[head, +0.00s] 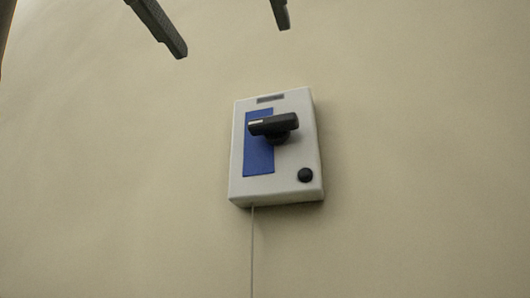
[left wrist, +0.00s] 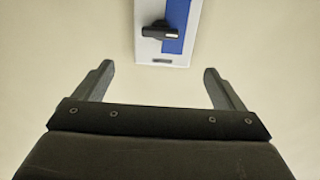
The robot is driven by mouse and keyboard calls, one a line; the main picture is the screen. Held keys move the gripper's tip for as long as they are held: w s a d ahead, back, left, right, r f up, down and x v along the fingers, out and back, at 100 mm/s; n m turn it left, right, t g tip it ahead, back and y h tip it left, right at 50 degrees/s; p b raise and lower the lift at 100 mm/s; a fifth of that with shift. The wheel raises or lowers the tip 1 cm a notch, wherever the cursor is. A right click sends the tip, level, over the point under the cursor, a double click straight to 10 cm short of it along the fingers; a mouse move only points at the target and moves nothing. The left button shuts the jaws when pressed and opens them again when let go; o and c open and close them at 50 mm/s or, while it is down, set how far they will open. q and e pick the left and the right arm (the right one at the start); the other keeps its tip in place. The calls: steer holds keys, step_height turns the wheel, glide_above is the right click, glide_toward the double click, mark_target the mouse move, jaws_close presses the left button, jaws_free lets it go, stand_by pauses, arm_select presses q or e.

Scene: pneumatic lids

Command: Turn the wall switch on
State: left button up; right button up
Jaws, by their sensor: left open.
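The wall switch (head: 303,150) is a light grey box on the wall with a blue panel (head: 258,157) and a black rotary handle (head: 274,124). The handle lies about horizontal, its light-marked end pointing left. A small round black button (head: 305,175) sits at the lower right. My left gripper (head: 230,38) is open and empty, its two fingers above the box in the head view. In the left wrist view the gripper (left wrist: 157,75) has its fingers wide apart, and the switch (left wrist: 150,49) with its handle (left wrist: 160,31) shows beyond them, apart from them. My right gripper is not in view.
A thin cable (head: 252,250) hangs from the underside of the box. The beige wall (head: 420,150) around the box is bare and clear on both sides.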

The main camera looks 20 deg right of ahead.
arm_select(q)
steer(key=p, duration=0.9)
glide_toward(270, 119)
steer(key=x, duration=0.7)
steer(key=shift+w+d+r, duration=0.15)
steer(key=shift+w+d, duration=0.35)
steer(key=shift+w, duration=0.2)
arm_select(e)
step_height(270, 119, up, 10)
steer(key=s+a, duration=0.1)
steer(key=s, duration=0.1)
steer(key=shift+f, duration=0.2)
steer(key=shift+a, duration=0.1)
arm_select(q)
steer(key=c, duration=1)
